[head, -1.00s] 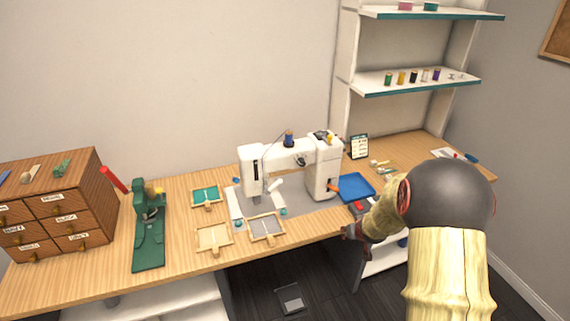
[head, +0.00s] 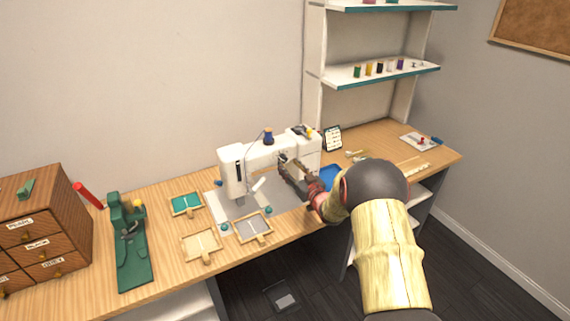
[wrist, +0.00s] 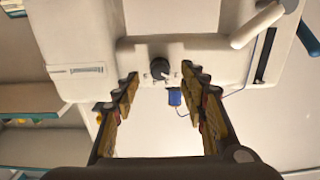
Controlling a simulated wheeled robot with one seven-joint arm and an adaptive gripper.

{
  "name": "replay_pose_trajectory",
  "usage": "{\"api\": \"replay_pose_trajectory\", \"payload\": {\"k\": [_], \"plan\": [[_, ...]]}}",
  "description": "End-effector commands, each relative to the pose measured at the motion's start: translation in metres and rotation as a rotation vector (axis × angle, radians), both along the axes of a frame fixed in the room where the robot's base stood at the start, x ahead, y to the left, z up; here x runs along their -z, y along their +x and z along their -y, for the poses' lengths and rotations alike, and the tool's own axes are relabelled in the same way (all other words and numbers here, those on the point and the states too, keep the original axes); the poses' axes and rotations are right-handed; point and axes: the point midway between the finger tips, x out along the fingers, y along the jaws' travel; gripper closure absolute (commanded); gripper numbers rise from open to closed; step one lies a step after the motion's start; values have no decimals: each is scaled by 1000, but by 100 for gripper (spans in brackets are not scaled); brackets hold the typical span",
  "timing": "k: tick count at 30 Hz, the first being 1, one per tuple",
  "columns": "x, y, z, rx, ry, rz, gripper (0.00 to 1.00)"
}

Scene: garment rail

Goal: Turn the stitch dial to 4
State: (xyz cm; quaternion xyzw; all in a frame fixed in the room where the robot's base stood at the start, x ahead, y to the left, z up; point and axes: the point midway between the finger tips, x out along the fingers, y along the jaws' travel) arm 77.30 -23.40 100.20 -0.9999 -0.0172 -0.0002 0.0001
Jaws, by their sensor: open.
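The white sewing machine (head: 232,176) stands on a grey mat on the table. The stitch dial (wrist: 160,68) is a dark round knob on its white face, with a light mark at its right side in the wrist view. I cannot read any numbers around it. My gripper (wrist: 160,76) is open and empty, with a fingertip on either side of the dial in that view. I cannot tell whether either fingertip touches it. In the head view my gripper (head: 284,163) reaches the machine's front and largely hides the dial.
A blue spool (head: 268,137) stands on top of the machine. A blue tray (head: 329,177) lies to the right, partly behind my arm. Wooden-framed trays (head: 201,246) and a green device (head: 131,249) are to the left.

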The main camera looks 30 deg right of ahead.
Motion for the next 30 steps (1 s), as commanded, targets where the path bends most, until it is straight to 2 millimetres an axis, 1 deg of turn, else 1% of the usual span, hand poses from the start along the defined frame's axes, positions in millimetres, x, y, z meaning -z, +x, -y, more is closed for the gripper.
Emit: {"api": "replay_pose_trajectory", "payload": {"k": [1,3,6,9,19,30], "plan": [[1,9,-1,-2,-1,2,57],[2,18,-2,-2,0,0,57],[1,29,-2,-1,0,1,57],[1,36,-2,0,0,-1,57],[0,39,-2,0,0,-1,58],[0,38,-2,0,0,-1,79]]}}
